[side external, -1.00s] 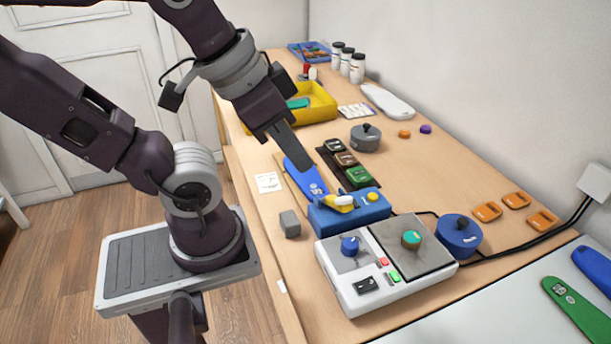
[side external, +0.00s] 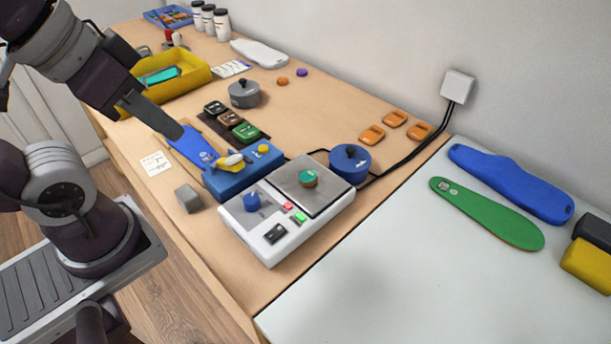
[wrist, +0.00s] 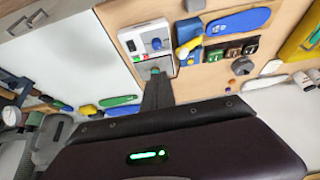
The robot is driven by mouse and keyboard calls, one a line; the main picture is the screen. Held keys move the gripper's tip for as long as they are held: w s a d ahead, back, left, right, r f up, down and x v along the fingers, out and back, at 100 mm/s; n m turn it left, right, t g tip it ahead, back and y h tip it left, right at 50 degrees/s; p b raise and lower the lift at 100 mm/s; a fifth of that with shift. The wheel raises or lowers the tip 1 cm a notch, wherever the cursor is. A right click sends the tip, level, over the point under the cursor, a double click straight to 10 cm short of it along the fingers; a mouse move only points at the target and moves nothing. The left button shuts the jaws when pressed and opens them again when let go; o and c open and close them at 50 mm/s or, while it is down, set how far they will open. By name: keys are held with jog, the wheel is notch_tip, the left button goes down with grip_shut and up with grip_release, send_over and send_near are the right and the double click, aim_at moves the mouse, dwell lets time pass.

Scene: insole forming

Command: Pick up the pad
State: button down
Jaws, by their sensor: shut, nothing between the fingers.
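My gripper (side external: 178,133) is shut and empty, its dark fingers together above the far end of a blue insole (side external: 190,146) on the wooden bench. Which item is the pad is not clear. Several small pad-like pieces show: three orange ones, (side external: 372,135), (side external: 395,118) and (side external: 420,131), lie near the wall. Brown and green ones (side external: 246,131) sit in a dark strip holder beside the insole. A teal round piece (side external: 308,178) rests on the grey plate of the white machine (side external: 262,237). In the wrist view the shut fingers (wrist: 156,78) overlap that machine's plate.
A blue fixture (side external: 240,180) with a yellow clamp stands beside the machine, with a grey block (side external: 188,198) in front. A blue round weight (side external: 350,160) and black cables lie behind. A yellow tray (side external: 190,78) is farther back. The white table (side external: 400,270) has free room.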

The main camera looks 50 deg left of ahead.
jog(key=c, duration=0.9)
grip_release()
jog(key=shift+o, duration=0.2)
jog(key=shift+w, duration=0.1)
jog(key=n+g, duration=0.5)
jog(key=n, duration=0.6)
send_over(308, 176)
notch_tip(308, 176, down, 13)
jog(key=shift+g, duration=0.3)
notch_tip(308, 176, down, 8)
jog(key=shift+f, duration=0.15)
